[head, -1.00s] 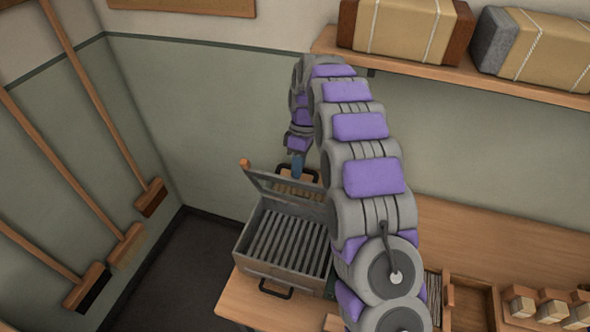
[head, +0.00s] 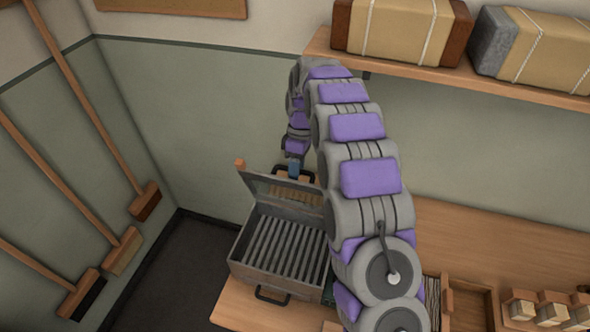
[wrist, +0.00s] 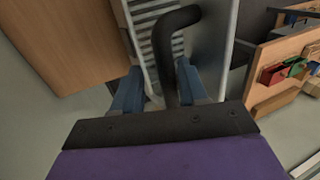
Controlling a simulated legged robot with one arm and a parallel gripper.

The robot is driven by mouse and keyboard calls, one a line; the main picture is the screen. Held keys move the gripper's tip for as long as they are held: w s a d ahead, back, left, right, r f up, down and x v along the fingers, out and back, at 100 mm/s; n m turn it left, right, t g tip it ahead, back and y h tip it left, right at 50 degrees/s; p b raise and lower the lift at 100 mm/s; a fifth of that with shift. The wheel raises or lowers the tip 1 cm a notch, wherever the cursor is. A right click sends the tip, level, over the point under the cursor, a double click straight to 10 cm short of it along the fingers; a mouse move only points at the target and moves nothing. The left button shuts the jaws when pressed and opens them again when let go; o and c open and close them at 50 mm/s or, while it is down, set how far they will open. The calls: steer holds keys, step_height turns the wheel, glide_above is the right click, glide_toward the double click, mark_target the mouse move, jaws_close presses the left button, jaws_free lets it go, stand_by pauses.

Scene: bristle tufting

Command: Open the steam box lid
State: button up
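The grey metal steam box (head: 240,265) sits on the wooden bench in the head view, with its slatted inside showing. Its lid (head: 258,190) stands raised and tilted at the far side, with an orange knob at its left corner. A black handle (head: 281,171) shows at the lid's upper edge. My gripper (head: 294,168) is at this handle. In the wrist view, my gripper (wrist: 157,84) has its two blue fingers apart, one on each side of the black handle (wrist: 170,45). A gap shows beside the left finger. My arm hides the box's right side.
A second black handle (head: 272,298) is on the box's near side. Brooms (head: 122,250) hang on the left wall. A shelf (head: 480,78) with wrapped blocks is above right. Brush blocks (head: 540,308) stand in a tray at lower right.

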steer(key=shift+s+r, duration=0.2)
steer(key=shift+w+a, duration=0.1)
steer(key=shift+a, duration=0.05)
steer(key=shift+a+r, duration=0.15)
steer(key=shift+a, duration=0.05)
step_height(320, 180, up, 3)
steer(key=shift+r, duration=0.1)
steer(key=shift+s, duration=0.2)
steer(key=s+d+r, duration=0.1)
steer(key=s+d, duration=0.2)
steer(key=s, duration=1.2)
steer(key=shift+s+r, duration=0.15)
steer(key=shift+r, duration=0.05)
stand_by(0.4)
